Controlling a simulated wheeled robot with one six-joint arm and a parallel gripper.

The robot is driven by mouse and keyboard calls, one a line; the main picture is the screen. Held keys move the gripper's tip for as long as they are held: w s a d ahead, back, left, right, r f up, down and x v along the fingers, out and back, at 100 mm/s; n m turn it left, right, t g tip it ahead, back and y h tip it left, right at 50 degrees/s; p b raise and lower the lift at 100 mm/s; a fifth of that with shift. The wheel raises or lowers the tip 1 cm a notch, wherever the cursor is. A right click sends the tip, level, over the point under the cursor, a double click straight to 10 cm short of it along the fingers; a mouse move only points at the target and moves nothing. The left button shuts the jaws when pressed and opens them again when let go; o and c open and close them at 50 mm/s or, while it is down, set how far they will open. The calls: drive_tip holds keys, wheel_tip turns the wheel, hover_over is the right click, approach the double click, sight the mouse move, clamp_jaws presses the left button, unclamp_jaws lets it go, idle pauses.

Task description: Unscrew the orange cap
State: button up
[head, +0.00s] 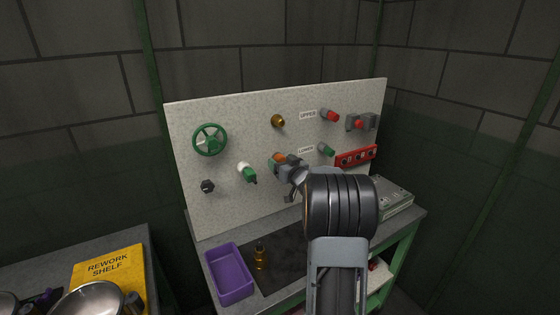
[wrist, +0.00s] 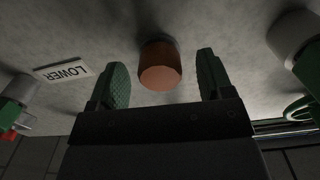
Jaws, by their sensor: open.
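The orange cap (wrist: 160,72) sticks out from the pale panel in the wrist view, with a grey collar behind it. It also shows in the head view (head: 280,157), partly covered by my gripper. My gripper (wrist: 161,80) is open, with one green-padded finger on each side of the cap. A gap shows between the cap and each finger. In the head view my gripper (head: 283,163) is at the panel around the cap's place, and my arm hides part of the panel below right.
The panel (head: 225,205) also bears a green handwheel (head: 209,140), a white-and-green valve (head: 247,172), a brass knob (head: 278,121), a red knob (head: 332,116) and a green knob (head: 326,149). A purple tray (head: 230,275) and a brass fitting (head: 260,257) are on the bench below.

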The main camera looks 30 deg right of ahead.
drive_tip(key=m, duration=1.6)
drive_tip(key=c, duration=1.1)
drive_tip(key=n, duration=1)
drive_tip(key=shift+c, duration=0.2)
drive_tip(key=shift+s, duration=0.15)
